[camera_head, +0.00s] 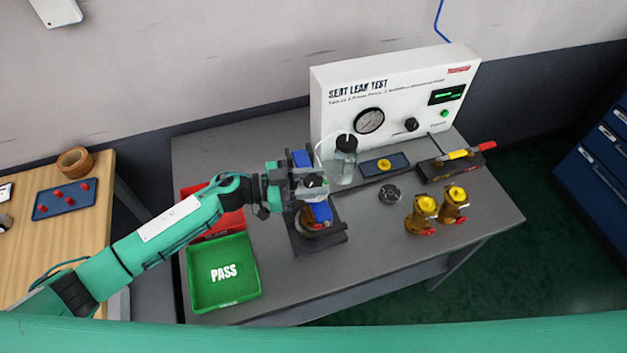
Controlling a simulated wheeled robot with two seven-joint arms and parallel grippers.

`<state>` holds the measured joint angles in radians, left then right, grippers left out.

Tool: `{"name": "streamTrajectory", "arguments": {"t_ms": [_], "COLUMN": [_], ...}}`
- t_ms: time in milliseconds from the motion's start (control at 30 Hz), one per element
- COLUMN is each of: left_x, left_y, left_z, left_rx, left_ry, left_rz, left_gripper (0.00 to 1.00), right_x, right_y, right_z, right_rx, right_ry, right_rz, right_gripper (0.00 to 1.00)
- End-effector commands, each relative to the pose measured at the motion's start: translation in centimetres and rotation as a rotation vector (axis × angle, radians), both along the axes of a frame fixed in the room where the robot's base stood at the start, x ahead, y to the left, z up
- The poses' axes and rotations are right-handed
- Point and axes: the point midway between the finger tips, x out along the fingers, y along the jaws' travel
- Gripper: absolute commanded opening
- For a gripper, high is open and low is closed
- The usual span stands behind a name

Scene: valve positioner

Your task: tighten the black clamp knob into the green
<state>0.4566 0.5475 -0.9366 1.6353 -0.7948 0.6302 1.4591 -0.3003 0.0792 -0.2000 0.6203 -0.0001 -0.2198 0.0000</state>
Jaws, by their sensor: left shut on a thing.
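My left gripper (308,184) reaches in from the left over the clamp fixture (330,237) on the grey table. It is shut on the black clamp knob (314,181), which shows as a dark round top between the fingers. A blue clamp bar (321,211) shows above and below the gripper. A brass valve body (306,220) sits in the fixture under it, partly covered. The knob's green marking is hidden or too small to make out. My right gripper is not in view.
A white seat leak test panel (391,98) stands behind, with a bottle (345,160) before it. Two brass valves (423,213) stand at right, near a black ring (390,194). The table's front right is clear.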

Motion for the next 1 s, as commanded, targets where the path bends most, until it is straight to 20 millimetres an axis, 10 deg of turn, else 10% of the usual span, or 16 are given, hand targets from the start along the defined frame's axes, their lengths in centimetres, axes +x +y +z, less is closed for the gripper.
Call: {"name": "streamTrajectory", "arguments": {"t_ms": [1000], "left_x": [0.1], "left_y": [0.0], "left_z": [0.0], "left_rx": [0.001], "left_ry": [0.000], "left_rz": [-0.415], "left_gripper": [0.16], "right_x": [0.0], "right_y": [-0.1], "right_z": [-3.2], "right_rx": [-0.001], "right_ry": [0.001], "right_rz": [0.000], "right_gripper": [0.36]}}
